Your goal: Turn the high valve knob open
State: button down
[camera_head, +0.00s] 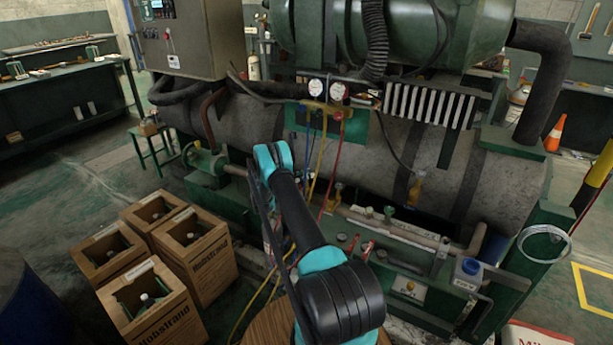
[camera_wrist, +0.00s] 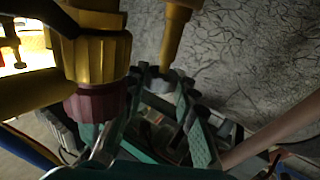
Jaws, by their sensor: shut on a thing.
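In the wrist view, my gripper (camera_wrist: 155,125) has its two green-padded fingers closed in on a small, dark valve knob, which they mostly hide; I cannot make out its markings or how far it is turned. A yellow stem (camera_wrist: 176,35) comes down just beyond the fingers. A thick ribbed brass fitting (camera_wrist: 98,55) with a dark red collar (camera_wrist: 95,104) stands close on the left. In the head view, the yellow manifold (camera_head: 325,106) hangs in front of the grey tank under two round gauges (camera_head: 337,91). My arm reaches toward the tank and hides my gripper there.
Blue, yellow and red hoses (camera_head: 332,165) hang below the manifold, close to my arm. Pipes and small valves line the tank's (camera_head: 480,180) base. Several open cardboard boxes (camera_head: 195,250) stand on the floor at left. An orange cone (camera_head: 555,133) stands at right.

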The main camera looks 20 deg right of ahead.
jog(key=shift+s+n+t, duration=0.1)
jog(key=shift+n+t, duration=0.3)
jog(key=shift+t, duration=0.2)
jog(key=n+t+y, duration=0.1)
jog(key=n+t, duration=0.1)
jog(key=t, duration=0.2)
jog(key=shift+n, duration=0.3)
jog(key=shift+f+n+t+y, duration=0.1)
jog(key=shift+n+t+y, duration=1.15)
jog(key=shift+t, duration=0.45)
jog(key=c, duration=1.2)
grip_release()
notch_tip(320, 180, up, 10)
jog(key=shift+r, duration=0.1)
